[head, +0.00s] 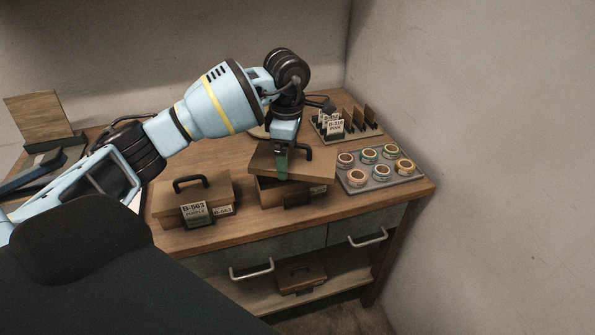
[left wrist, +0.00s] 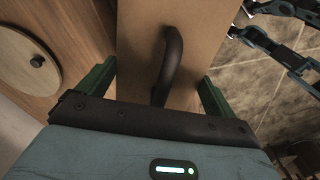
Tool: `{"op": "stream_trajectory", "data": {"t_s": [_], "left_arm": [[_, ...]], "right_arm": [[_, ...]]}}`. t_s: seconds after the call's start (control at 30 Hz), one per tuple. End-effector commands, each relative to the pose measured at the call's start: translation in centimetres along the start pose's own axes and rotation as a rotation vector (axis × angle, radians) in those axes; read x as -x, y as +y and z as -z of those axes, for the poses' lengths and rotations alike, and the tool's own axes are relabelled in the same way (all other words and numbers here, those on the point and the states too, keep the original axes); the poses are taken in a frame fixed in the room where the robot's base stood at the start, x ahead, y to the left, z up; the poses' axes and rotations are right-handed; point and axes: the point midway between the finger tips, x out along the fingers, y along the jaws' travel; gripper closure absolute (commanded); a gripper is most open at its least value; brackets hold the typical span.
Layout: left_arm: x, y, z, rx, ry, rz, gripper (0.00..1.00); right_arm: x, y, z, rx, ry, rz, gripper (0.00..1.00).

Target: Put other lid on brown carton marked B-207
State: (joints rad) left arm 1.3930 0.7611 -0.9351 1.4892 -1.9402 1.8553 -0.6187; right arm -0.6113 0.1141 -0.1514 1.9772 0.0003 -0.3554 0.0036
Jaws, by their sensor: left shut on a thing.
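My left gripper (head: 282,172) is shut on a brown lid (head: 262,158) with a black handle; its green fingers straddle the lid. In the left wrist view the lid (left wrist: 200,30) lies between the fingers, with the handle (left wrist: 170,60) in the middle. The lid is right above an open-looking brown carton (head: 268,192) and sits slightly askew to it; I cannot tell whether they touch. The dark tag on this carton is unreadable.
A grey tray (head: 381,182) of several tape rolls lies right of the carton. A rack (head: 350,137) with cards and upright dark pieces stands behind. A round wooden disc with a knob (left wrist: 25,60) lies nearby. Another lidded box (head: 302,280) sits on the lower shelf.

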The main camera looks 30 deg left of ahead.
Motion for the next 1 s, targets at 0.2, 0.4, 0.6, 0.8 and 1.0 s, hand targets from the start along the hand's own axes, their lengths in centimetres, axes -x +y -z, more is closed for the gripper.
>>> {"op": "stream_trajectory", "data": {"t_s": [0.2,0.4,0.6,0.8,1.0], "left_arm": [[0.0,2.5,1.5,0.346,-0.004,0.016,0.30],[0.2,3.3,2.0,0.476,-0.007,0.020,0.30],[0.2,3.4,2.1,0.487,-0.008,0.019,0.30],[-0.2,3.3,2.1,0.486,-0.007,0.020,0.30],[-1.3,3.3,2.1,0.485,-0.005,0.022,0.30]], "right_arm": [[-0.2,-0.3,-1.1,-0.008,-0.020,0.003,0.64],[-0.3,-0.3,-1.2,-0.009,-0.022,0.004,0.64],[-0.2,-0.3,-1.2,-0.008,-0.021,0.004,0.64],[-0.3,-0.2,-1.5,-0.006,-0.026,0.005,0.64],[-0.4,-0.2,-2.2,-0.003,-0.039,0.007,0.64]]}}
